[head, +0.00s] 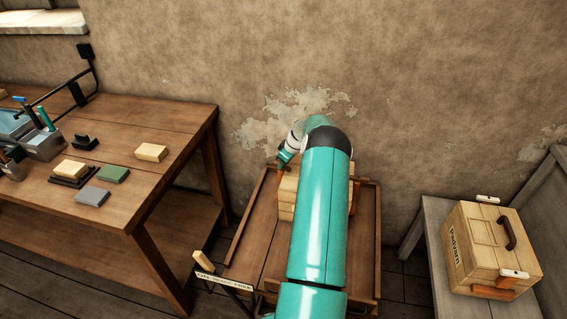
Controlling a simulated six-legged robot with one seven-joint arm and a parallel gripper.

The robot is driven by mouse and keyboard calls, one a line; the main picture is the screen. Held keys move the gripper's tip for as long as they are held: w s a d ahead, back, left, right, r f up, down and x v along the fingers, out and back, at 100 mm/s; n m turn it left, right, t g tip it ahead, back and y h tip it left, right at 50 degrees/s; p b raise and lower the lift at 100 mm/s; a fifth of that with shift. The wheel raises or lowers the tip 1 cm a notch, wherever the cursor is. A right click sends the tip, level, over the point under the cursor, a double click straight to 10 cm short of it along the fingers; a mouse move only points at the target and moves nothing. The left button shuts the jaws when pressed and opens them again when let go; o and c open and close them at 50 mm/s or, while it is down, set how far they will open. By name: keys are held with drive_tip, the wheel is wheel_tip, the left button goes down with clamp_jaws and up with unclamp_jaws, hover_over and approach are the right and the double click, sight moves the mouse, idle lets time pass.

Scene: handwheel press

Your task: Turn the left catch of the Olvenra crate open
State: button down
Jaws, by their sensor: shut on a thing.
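A pale wooden crate (287,197) stands on a low wooden stand, mostly hidden behind my teal arm. No name shows on it, so I cannot read whether it is the Olvenra crate. My gripper (284,161) is at the crate's upper left side, pointing down and left. It is small in the view and its fingertips are hard to make out. It is shut at the place of the left catch, by an orange-brown piece on that side; the catch itself is mostly covered. Another orange-brown piece (356,190) shows on the crate's right side.
The low stand (249,250) has raised edges and a small lettered plate (224,281) at its front left. A second crate marked Padvarn (487,262) sits on a grey bench (436,240) at right. A workbench (122,205) with blocks and tools fills the left. The wall is close behind.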

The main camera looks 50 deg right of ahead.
drive_tip(key=m, duration=0.2)
drive_tip(key=m+h, duration=0.1)
drive_tip(key=shift+a+m+h, duration=0.2)
drive_tip(key=shift+m+h, duration=0.1)
drive_tip(key=shift+m, duration=0.1)
drive_tip(key=m+g+h, duration=0.1)
drive_tip(key=m, duration=0.2)
drive_tip(key=shift+w+a+m, duration=0.1)
drive_tip(key=shift+a+m, duration=0.05)
drive_tip(key=shift+m, duration=0.15)
drive_tip(key=m+h, duration=0.1)
drive_tip(key=m, duration=0.1)
drive_tip(key=shift+w+a+m+g, duration=0.1)
drive_tip(key=shift+m+g, duration=0.2)
drive_tip(key=shift+w+m+g+h, duration=0.1)
drive_tip(key=shift+m+g+h, duration=0.4)
drive_tip(key=shift+m, duration=1.5)
drive_tip(key=c, duration=1.4)
unclamp_jaws()
drive_tip(key=shift+o, duration=0.2)
